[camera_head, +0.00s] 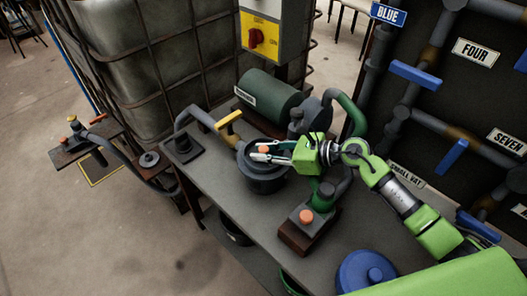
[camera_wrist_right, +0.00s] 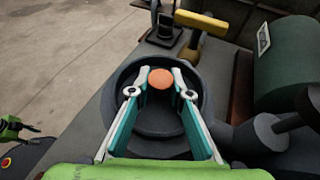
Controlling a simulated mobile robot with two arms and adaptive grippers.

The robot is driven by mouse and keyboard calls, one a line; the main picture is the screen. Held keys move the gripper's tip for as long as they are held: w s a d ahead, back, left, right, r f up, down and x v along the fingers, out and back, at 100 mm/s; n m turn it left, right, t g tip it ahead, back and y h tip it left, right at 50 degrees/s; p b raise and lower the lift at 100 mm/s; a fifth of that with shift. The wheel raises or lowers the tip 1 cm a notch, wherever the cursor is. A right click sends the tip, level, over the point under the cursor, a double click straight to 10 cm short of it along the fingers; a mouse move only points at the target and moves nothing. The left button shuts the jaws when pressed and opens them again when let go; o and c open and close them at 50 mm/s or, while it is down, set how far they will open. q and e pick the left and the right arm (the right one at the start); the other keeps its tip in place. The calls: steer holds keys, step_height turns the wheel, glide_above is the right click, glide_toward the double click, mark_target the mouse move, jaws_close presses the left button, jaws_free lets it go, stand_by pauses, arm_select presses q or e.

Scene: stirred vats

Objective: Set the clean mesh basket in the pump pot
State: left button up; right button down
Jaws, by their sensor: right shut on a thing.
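A dark round pot (camera_head: 262,178) stands on the grey bench, open at the top; its rim also shows in the right wrist view (camera_wrist_right: 128,76). My right gripper (camera_head: 262,152) reaches in from the right over the pot. Its two fingers are closed on a round orange knob (camera_wrist_right: 160,79), which lies within the outline of the pot's mouth. The knob also shows between the fingers in the head view (camera_head: 264,150). I cannot make out any mesh below the knob or how deep it sits.
A yellow handle (camera_head: 229,118) stands close behind the pot. A green cylinder (camera_head: 269,96) and green piping lie behind and right. An orange button (camera_head: 306,216) on a brown block and a blue lid (camera_head: 367,272) are nearer. Bare bench (camera_head: 232,213) shows left of the pot.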

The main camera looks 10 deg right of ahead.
steer(key=shift+f+b, duration=0.35)
steer(key=c, duration=1.8)
jaws_free()
steer(key=shift+c, duration=0.2)
steer(key=shift+r+p, duration=0.5)
steer(key=shift+p, duration=0.1)
steer(key=v, duration=0.7)
steer(key=shift+f, duration=0.25)
steer(key=shift+s+d+r, duration=0.2)
